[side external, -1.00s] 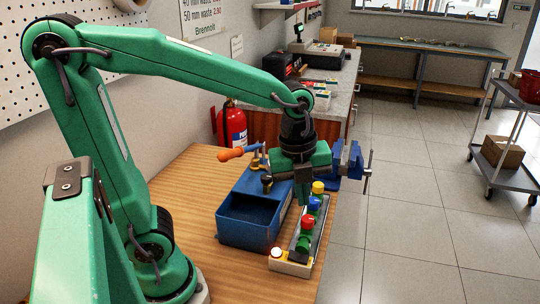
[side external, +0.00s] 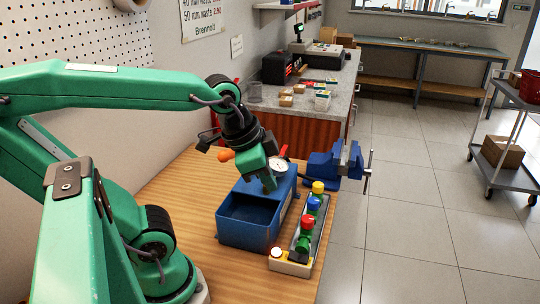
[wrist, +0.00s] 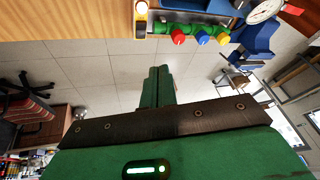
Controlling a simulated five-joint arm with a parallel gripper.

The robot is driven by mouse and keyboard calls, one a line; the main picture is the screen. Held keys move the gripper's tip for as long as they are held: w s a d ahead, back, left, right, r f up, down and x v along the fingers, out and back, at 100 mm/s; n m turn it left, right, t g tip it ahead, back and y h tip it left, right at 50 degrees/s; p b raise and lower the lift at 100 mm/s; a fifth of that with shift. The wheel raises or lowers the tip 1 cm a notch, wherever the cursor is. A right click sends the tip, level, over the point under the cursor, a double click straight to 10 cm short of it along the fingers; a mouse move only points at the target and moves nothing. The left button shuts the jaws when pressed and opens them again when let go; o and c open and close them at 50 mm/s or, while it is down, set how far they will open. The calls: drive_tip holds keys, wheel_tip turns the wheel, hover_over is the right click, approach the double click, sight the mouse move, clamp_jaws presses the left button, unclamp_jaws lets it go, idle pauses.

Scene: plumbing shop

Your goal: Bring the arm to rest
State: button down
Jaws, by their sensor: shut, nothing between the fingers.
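My green arm reaches in from the left in the side view. My gripper (side external: 270,187) hangs tilted above the back part of the blue bin unit (side external: 252,232), in front of a round white dial gauge (side external: 278,164). Its fingers are together with nothing between them. In the wrist view the closed fingers (wrist: 159,74) point out over the tiled floor. I cannot tell from these views whether the gripper touches the unit.
A rail with red (side external: 308,222), blue (side external: 314,204) and yellow (side external: 318,187) knobs stands right of the bin. A blue vise (side external: 338,165) sits at the bench's right edge. An orange handle (side external: 226,155) shows behind the gripper. The bench front left (side external: 200,220) is bare.

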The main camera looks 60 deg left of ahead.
drive_tip(key=n, duration=0.1)
drive_tip(key=s+n, duration=0.1)
drive_tip(key=n, duration=0.2)
drive_tip(key=shift+s+a+r+n+t, duration=0.1)
drive_tip(key=shift+s+a+n+t, duration=0.15)
drive_tip(key=shift+a+n+t, duration=0.15)
